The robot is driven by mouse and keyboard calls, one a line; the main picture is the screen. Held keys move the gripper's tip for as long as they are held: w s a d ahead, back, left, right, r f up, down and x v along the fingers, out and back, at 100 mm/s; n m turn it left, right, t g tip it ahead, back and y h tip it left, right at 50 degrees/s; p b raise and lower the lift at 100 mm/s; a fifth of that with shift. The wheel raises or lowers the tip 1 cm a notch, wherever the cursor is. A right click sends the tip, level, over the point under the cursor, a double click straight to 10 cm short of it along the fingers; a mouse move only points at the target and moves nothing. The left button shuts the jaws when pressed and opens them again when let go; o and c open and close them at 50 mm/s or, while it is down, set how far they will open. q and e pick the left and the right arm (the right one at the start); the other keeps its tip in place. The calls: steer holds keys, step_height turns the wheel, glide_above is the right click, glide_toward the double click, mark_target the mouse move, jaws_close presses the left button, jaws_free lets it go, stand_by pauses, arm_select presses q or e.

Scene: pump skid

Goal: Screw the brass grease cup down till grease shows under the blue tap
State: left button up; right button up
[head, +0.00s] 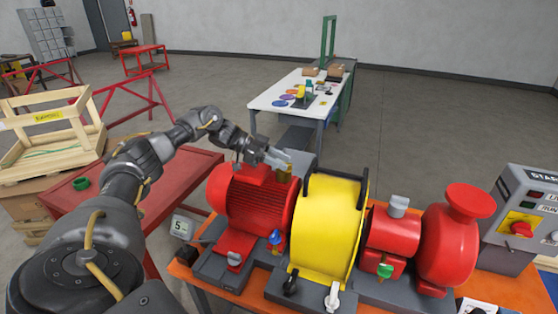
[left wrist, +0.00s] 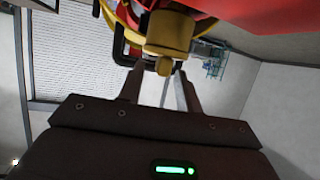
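The brass grease cup (head: 284,174) stands behind the top right of the red motor, partly hidden by my left gripper (head: 282,157). In the left wrist view the cup (left wrist: 168,35) is just beyond the fingertips, its narrow end lined up between them. My left gripper (left wrist: 161,85) is open, with a clear gap between its fingers; I cannot tell whether either touches the cup. The blue tap (head: 275,238) is low in front of the motor's right end. I make out no grease under it. My right gripper is not in view.
The red motor (head: 250,205), yellow guard (head: 328,225) and red pump (head: 447,240) crowd the orange bench. A green tap (head: 385,270) is on the right unit. A control box (head: 520,215) stands at right. A red table (head: 160,190) is at left.

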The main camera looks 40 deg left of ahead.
arm_select(q)
steer(key=shift+s+a+r+b, duration=0.1)
steer(key=shift+s+a+b, duration=0.05)
steer(key=shift+a+b, duration=0.25)
steer(key=b+v, duration=0.2)
steer(key=v, duration=0.5)
steer(key=shift+s+a+r+b, duration=0.15)
steer(key=shift+s+a+b, duration=0.05)
steer(key=shift+a+b, duration=0.1)
steer(key=shift+v, duration=1.1)
steer(key=shift+s+d, duration=0.1)
